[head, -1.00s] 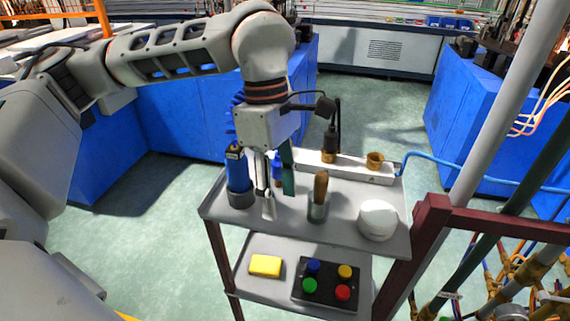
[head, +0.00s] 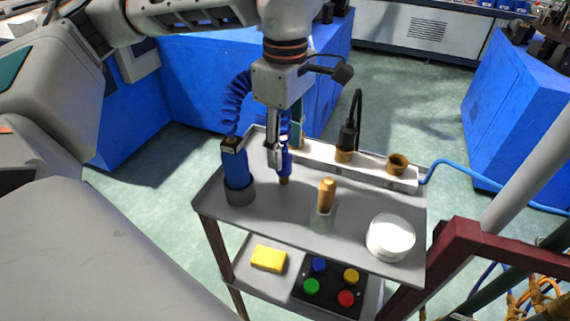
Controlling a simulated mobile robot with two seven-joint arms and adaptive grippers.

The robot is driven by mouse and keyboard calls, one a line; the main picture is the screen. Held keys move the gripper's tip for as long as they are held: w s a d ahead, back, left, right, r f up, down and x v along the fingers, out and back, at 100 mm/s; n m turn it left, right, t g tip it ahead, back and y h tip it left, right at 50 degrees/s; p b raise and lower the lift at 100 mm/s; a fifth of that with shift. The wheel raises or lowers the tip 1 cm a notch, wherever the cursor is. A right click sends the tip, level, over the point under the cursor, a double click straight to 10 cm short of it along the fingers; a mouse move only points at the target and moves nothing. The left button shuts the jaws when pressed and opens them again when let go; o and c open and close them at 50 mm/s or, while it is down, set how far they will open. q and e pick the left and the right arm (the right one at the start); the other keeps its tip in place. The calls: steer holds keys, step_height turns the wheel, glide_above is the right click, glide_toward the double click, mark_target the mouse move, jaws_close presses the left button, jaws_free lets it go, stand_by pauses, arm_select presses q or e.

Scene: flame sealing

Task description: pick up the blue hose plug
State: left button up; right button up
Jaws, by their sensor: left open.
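A blue plug-like piece with a brass tip (head: 286,163), which looks like the blue hose plug, stands upright over the back left part of the grey cart's top shelf (head: 270,218). My left gripper (head: 275,158) points down just left of it, its fingers seen nearly edge-on and partly overlapping it. The gripper is open; I cannot tell whether the plug is between the fingers. A coiled blue hose (head: 236,100) hangs behind, left of the gripper; its lower end is hidden. My right gripper is out of view.
A blue cylinder (head: 235,170) stands in a dark ring at the left. A white block at the back holds a black plug (head: 347,137) and a brass socket (head: 398,163). A wooden-handled tool (head: 327,194) and a white round container (head: 391,238) stand in front. A yellow block (head: 268,258) lies below.

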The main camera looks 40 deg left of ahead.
mark_target(284, 155)
arm_select(q)
step_height(284, 155, down, 5)
steer(key=shift+s+a+r+b, duration=0.1)
steer(key=shift+r+b, duration=0.1)
steer(key=shift+b, duration=0.1)
steer(key=shift+f, duration=0.15)
jaws_close()
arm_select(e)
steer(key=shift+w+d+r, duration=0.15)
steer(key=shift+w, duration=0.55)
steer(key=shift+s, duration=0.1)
